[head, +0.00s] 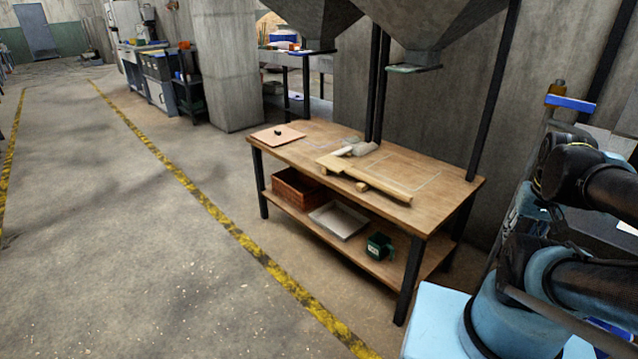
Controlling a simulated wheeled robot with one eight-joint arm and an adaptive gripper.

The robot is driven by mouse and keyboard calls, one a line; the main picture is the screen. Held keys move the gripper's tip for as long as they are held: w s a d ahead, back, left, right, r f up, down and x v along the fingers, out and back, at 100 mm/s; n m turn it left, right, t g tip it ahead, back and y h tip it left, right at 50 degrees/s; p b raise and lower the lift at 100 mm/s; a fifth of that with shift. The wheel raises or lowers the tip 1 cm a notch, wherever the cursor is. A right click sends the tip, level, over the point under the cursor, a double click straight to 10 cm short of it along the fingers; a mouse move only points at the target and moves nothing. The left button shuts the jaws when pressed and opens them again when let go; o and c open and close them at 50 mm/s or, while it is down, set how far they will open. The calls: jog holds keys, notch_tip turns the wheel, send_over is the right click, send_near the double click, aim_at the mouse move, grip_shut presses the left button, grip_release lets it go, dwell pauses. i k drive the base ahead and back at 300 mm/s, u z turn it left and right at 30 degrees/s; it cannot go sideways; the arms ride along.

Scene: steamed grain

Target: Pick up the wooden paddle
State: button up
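The wooden paddle (386,188) lies on the wooden workbench (308,153) in the middle of the head view. Its wider, flat end points back and left, and its long handle reaches toward the front right edge of the top. Small round wooden pieces show under or against it near its front side; I cannot tell whether they bear it. Nothing is holding the paddle. My gripper cannot be made out; only links of my arm show at the right edge, apart from the bench.
A grey scoop-like tool (362,148) lies just behind the paddle. A thin board (278,135) with a small dark knob lies at the bench's left end. The lower shelf holds a reddish crate (297,188), a pale tray (338,219) and a dark green object (379,246). Dark posts and hoppers stand behind. Floor at left is clear.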

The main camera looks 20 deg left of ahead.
aim_at(336, 165)
jog(key=u, duration=1.35)
jog(key=k, duration=1.15)
jog(key=z, duration=0.35)
jog(key=i, duration=1)
jog(key=u, duration=0.05)
